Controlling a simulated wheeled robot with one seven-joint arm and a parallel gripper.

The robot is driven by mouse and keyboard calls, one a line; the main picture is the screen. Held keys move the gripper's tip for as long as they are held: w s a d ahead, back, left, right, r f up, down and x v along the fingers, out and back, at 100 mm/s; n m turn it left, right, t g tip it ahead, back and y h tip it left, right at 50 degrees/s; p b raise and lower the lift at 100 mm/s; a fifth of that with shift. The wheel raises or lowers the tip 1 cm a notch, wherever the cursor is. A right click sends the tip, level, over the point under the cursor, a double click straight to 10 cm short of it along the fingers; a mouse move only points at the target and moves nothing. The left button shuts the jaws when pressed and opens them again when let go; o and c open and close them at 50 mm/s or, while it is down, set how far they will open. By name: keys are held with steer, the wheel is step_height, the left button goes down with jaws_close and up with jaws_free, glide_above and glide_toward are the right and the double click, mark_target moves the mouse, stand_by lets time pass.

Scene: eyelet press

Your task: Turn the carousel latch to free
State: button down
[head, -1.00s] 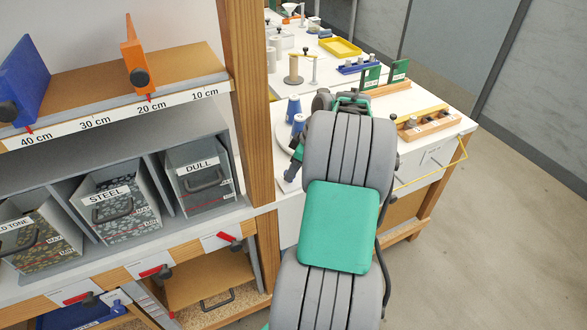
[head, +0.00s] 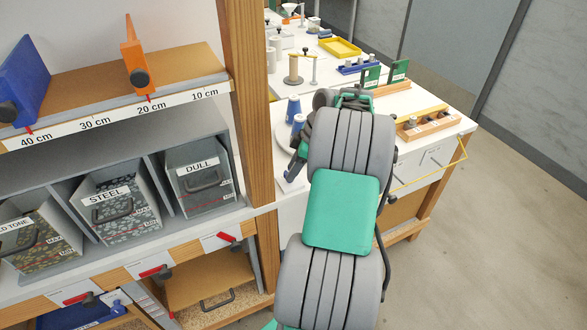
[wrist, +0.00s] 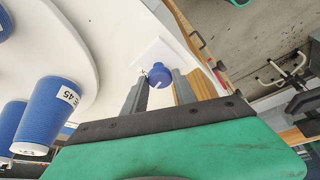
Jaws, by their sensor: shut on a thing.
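In the wrist view, my gripper (wrist: 160,84) has its two grey fingers on either side of a blue latch knob (wrist: 158,72), shut on it. The knob stands on a white plate (wrist: 152,52) beside the carousel. The carousel (wrist: 100,60) is a white round disc with blue cups, one labelled 45 (wrist: 48,115). In the head view, part of the carousel (head: 281,135) shows with blue cups (head: 293,106) at the left of my arm. I cannot read the latch's setting.
A wooden post (head: 248,100) and a shelf unit with labelled bins (head: 120,210) stand left of my arm. A wooden block with knobs (head: 430,125) and a yellow rail (head: 440,170) are at the right table end. Open floor (head: 510,230) lies right.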

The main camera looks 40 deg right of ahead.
steer(key=n+g+p, duration=0.1)
steer(key=n, duration=0.2)
steer(key=shift+w+d+n+y, duration=0.1)
steer(key=shift+w+n+y, duration=0.05)
steer(key=shift+n+y, duration=0.25)
steer(key=n+p, duration=0.1)
steer(key=n+g+p, duration=0.1)
steer(key=n, duration=0.1)
steer(key=shift+w+r+n+g+y, duration=0.15)
steer(key=shift+n+g+y, duration=0.15)
steer(key=shift+y, duration=0.1)
steer(key=n+g+p, duration=0.1)
steer(key=n, duration=0.1)
steer(key=n+p, duration=0.2)
steer(key=shift+w+g, duration=0.2)
steer(key=shift+g, duration=0.2)
steer(key=shift+w+n+g+h+p, duration=0.15)
steer(key=shift+n+g+p, duration=0.25)
steer(key=shift+n, duration=0.6)
steer(key=shift+s+n+g+h+p, duration=0.15)
steer(key=shift+n+p, duration=0.35)
steer(key=shift+n, duration=0.5)
steer(key=shift+w, duration=0.1)
steer(key=c, duration=1)
jaws_free()
